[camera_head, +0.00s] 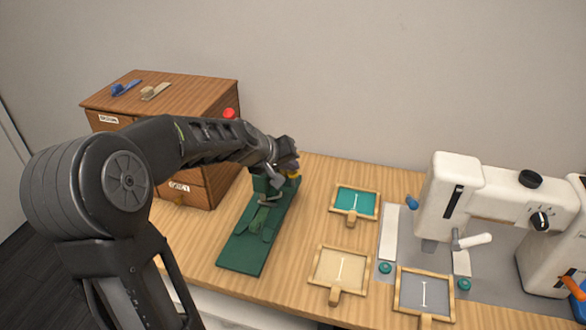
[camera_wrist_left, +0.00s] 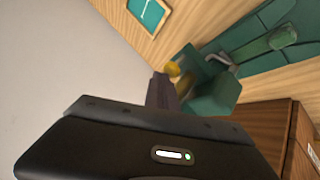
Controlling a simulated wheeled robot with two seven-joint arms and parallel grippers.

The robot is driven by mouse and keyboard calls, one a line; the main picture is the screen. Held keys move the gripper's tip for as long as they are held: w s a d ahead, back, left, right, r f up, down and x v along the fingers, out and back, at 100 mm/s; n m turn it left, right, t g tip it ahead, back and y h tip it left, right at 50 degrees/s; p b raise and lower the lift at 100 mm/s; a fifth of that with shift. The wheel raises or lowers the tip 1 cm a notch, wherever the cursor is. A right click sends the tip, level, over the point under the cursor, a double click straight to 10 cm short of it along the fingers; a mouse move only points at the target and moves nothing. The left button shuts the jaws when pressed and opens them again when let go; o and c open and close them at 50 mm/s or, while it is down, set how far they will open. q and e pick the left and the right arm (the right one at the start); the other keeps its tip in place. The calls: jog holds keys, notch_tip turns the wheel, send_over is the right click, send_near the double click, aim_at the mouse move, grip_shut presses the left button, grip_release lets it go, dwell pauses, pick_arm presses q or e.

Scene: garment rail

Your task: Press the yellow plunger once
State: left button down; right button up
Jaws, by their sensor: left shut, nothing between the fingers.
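The yellow plunger (camera_head: 296,178) shows as a small patch at the head of the green press, just under my left gripper (camera_head: 290,158). In the left wrist view the yellow plunger (camera_wrist_left: 173,68) is beside the tip of my left gripper (camera_wrist_left: 161,88), whose fingers are shut and empty. I cannot tell whether they touch. The green press (camera_head: 240,252) stands on the table, with its long flat base toward the front. My left forearm and hand hide part of its head. My right gripper is in neither view.
A wooden drawer cabinet (camera_head: 215,92) stands behind my left arm, with a blue clip (camera_head: 125,88) and a beige clip (camera_head: 155,91) on top. A teal framed panel (camera_head: 355,200) and a cream one (camera_head: 340,268) lie to the right. A white sewing machine (camera_head: 450,190) stands further right.

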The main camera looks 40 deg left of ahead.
aim_at(291, 174)
pick_arm(q)
jog(key=shift+r+p, duration=1.05)
jog(key=shift+r, duration=0.2)
jog(key=shift+r, duration=0.1)
jog(key=shift+r+p, duration=2.05)
jog(key=shift+r, duration=0.35)
